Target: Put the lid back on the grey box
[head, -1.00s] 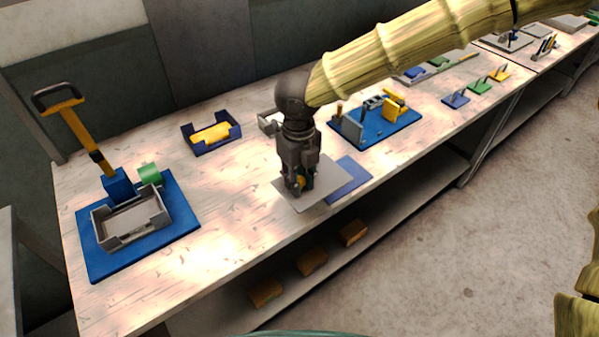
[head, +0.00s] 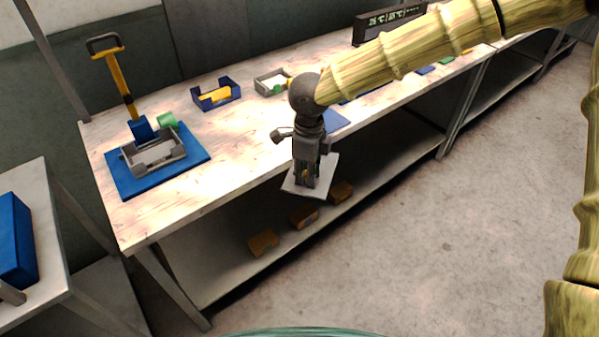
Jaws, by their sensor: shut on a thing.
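The lid, a flat light grey plate (head: 322,183), is held by my gripper (head: 306,184) in front of the bench's front edge, clear of the bench top. The fingers are shut on a small grip on its upper side, mostly hidden by the gripper. A small light grey open box (head: 262,86) stands at the back of the bench, behind and left of my gripper. Something yellow shows at its right side, and my arm's wrist is close to that side in the picture. The lid is apart from this box.
A larger grey tray (head: 133,162) sits on a blue board (head: 128,187) with a yellow-handled lever (head: 118,75). A dark blue box (head: 234,91) holds a yellow piece. A blue plate (head: 335,121) lies near the front edge. Several brown blocks (head: 262,242) lie on the lower shelf.

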